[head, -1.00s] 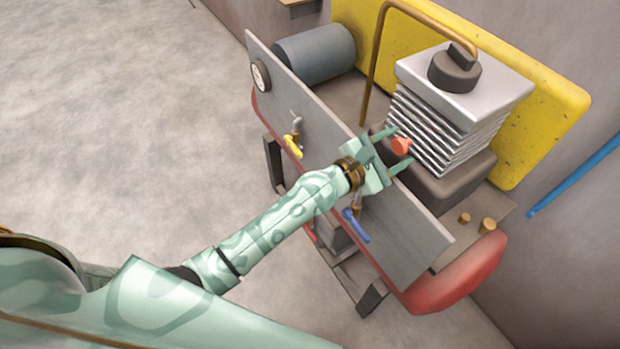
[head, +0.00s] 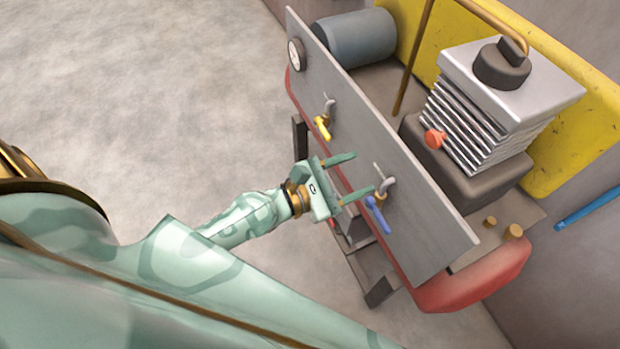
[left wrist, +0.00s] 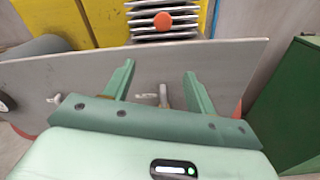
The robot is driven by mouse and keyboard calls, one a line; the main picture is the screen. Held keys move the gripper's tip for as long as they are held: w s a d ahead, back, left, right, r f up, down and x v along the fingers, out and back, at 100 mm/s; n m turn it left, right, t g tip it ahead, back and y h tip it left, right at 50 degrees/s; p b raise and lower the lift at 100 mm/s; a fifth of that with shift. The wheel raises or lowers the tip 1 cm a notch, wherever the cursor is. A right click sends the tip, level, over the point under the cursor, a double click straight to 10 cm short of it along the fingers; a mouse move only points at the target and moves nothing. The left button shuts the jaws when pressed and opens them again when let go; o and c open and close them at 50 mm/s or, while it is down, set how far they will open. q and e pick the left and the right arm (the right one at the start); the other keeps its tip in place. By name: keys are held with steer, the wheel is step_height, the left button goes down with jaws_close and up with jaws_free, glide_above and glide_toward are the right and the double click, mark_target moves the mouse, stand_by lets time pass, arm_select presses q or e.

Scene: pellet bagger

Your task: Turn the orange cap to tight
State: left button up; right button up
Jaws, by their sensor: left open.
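The orange cap (head: 435,139) sits on the dark block below the finned cylinder of the machine, behind the grey panel. It also shows in the left wrist view (left wrist: 163,21), above the panel's top edge. My left gripper (head: 364,172) is open and empty, in front of the panel and apart from the cap, between the yellow-handled and blue-handled valves. Its two fingers (left wrist: 158,76) show in the left wrist view, spread apart below the cap. How tight the cap is cannot be told. My right gripper is not in view.
The grey panel (head: 432,225) stands between my left gripper and the cap. It carries a yellow valve handle (head: 322,127), a blue valve handle (head: 377,215) and a gauge (head: 294,55). A green cabinet (left wrist: 296,100) shows at right in the left wrist view. The floor at left is clear.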

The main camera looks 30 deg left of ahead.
arm_select(q)
steer(key=s+a+f+m+g+y, duration=0.1)
steer(key=a+f+m, duration=0.1)
steer(key=f, duration=0.6)
steer(key=s+a+f+m+g+y+b, duration=0.1)
steer(key=f+m, duration=0.3)
steer(key=f, duration=0.4)
steer(key=s+a+f+m+g+y+b, duration=0.1)
steer(key=s+a+f+m+g+y, duration=0.1)
steer(key=f, duration=0.7)
steer(key=shift+s+a+m+y, duration=0.4)
steer(key=shift+a+m+y, duration=0.2)
steer(key=shift+a+m, duration=0.15)
